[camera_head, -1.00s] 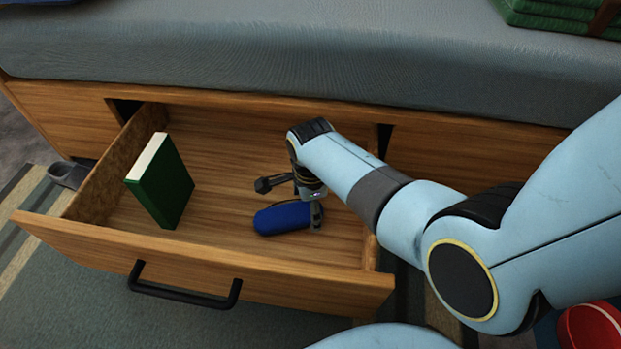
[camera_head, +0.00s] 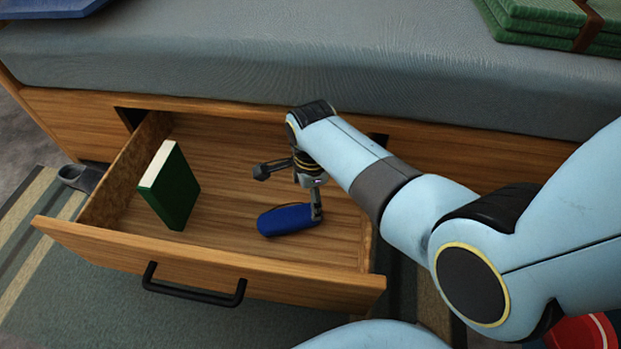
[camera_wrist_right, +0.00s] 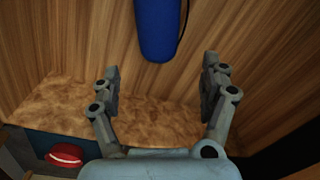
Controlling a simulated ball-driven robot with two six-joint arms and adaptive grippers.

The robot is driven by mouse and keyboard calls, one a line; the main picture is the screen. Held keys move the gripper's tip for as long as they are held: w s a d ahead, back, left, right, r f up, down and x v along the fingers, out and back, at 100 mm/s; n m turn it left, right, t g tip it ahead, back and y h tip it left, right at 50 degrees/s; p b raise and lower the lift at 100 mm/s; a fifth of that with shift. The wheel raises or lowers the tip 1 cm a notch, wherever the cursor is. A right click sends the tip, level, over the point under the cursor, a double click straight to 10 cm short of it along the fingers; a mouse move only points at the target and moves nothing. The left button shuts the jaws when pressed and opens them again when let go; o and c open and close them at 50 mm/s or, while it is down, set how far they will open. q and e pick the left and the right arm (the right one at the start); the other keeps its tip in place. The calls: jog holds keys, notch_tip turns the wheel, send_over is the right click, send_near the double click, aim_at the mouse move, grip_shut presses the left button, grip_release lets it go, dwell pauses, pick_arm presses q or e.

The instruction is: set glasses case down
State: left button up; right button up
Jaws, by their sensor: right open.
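The blue glasses case (camera_head: 286,219) lies on the floor of the open wooden drawer (camera_head: 215,273), toward its right front. In the right wrist view the case (camera_wrist_right: 158,28) lies beyond the fingertips, roughly in line with the gap between them. My right gripper (camera_head: 292,190) is low inside the drawer, just above and behind the case; one finger reaches down beside its right end. The right wrist view shows the fingers (camera_wrist_right: 160,85) spread apart with nothing between them. My left gripper is in neither view.
A green book (camera_head: 172,190) stands upright in the drawer's left part. The drawer's black handle (camera_head: 195,293) is at the front. A bed with a grey mattress (camera_head: 300,65) is behind, with folded green cloth (camera_head: 555,20) on top. A grey slipper (camera_head: 80,177) lies on the floor at left.

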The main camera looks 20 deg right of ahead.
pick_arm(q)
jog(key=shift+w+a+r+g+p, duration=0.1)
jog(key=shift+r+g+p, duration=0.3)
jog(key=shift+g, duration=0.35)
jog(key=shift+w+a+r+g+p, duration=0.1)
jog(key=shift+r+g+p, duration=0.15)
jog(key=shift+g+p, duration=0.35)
pick_arm(e)
jog(key=shift+s+r, duration=0.15)
jog(key=shift+r, duration=1.5)
jog(key=s+d+r+n+t, duration=0.3)
jog(key=s+r+n, duration=0.4)
jog(key=s+n, duration=0.3)
jog(key=s+d+r+n+t, duration=0.4)
jog(key=s+r+n, duration=0.4)
jog(key=s+n, duration=0.2)
jog(key=shift+s+d+r+n, duration=0.3)
jog(key=shift+s+n, duration=0.1)
jog(key=shift+s, duration=0.45)
